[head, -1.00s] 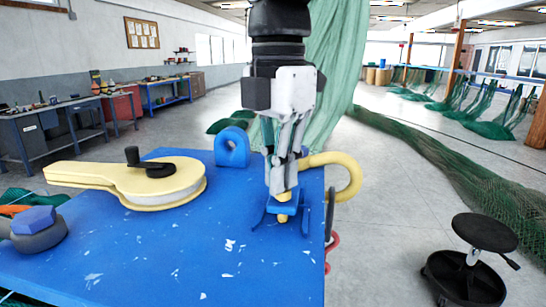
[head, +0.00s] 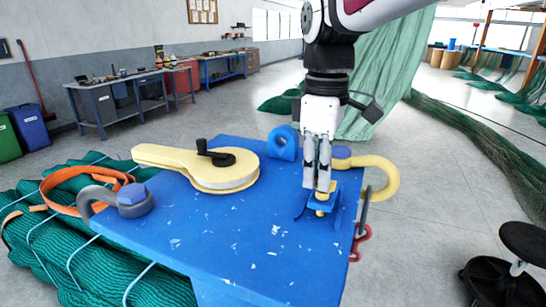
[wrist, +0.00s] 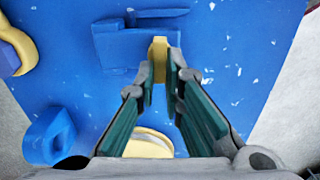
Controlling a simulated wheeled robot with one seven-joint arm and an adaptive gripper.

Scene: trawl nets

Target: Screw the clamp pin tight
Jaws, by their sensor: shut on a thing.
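The clamp is a small blue block (head: 330,206) with splayed feet, standing near the right side of the blue table top. Its yellow pin (head: 321,196) shows between my fingertips, with a bit of yellow also below them. My gripper (head: 323,188) points down from above and is shut on the pin. In the wrist view the yellow pin (wrist: 158,54) lies between the tips of my gripper (wrist: 160,72), against the blue clamp (wrist: 120,46). The pin's thread is hidden, and I cannot tell how deep it sits.
A blue padeye (head: 283,143), a yellow hook (head: 378,165) and a cream winder with a black crank (head: 225,170) surround the clamp. A grey shackle (head: 130,200) sits at the table's left. The front of the blue table (head: 250,255) is clear. A black stool (head: 520,245) stands right.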

